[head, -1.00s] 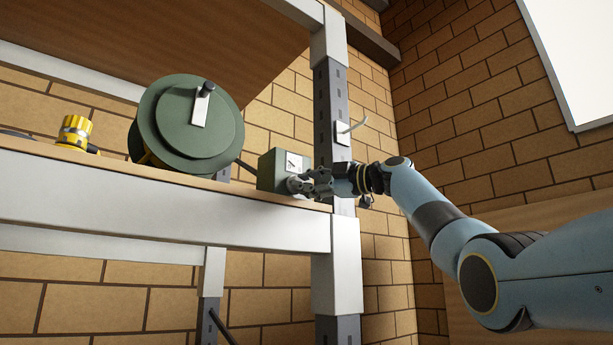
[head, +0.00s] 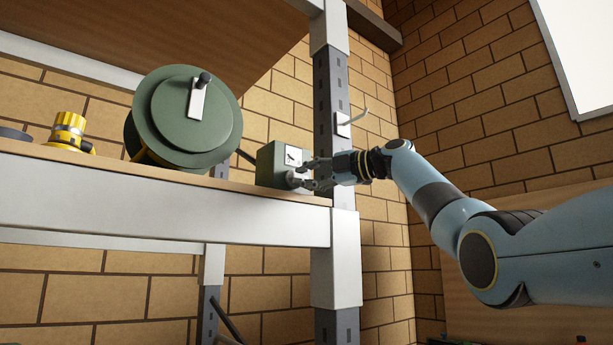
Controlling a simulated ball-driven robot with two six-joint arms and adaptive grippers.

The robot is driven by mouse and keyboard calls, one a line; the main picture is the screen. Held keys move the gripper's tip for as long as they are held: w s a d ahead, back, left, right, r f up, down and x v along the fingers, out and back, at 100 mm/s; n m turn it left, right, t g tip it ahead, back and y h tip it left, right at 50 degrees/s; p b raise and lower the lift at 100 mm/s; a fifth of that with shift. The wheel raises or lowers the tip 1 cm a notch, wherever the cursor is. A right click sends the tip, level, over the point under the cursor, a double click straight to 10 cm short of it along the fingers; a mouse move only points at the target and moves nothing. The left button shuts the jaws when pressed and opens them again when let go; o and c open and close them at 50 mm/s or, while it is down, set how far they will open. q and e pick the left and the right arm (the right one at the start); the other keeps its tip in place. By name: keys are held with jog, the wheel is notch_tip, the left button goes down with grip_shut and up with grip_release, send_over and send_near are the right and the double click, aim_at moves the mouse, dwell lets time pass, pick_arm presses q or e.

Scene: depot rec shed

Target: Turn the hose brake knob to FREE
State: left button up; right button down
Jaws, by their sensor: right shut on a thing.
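A small green brake box (head: 268,165) stands on the shelf's right end, with a white label plate (head: 291,156) bearing a dark mark too small to read. The grey knob (head: 294,179) sits on the box's front below the plate, partly hidden by fingers. My right gripper (head: 302,176) comes in from the right and is shut on the knob. I cannot read which setting the knob is at. My left gripper is not in view.
A green hose reel (head: 180,125) with a crank handle stands left of the box. A yellow fitting (head: 68,130) sits farther left on the shelf (head: 160,210). A slotted grey post (head: 330,105) with a pale hook (head: 352,122) rises close behind my gripper.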

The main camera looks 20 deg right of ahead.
jog(key=c, duration=1.3)
grip_release()
jog(key=v, duration=1.2)
jog(key=shift+d, duration=0.1)
jog(key=shift+f, duration=0.1)
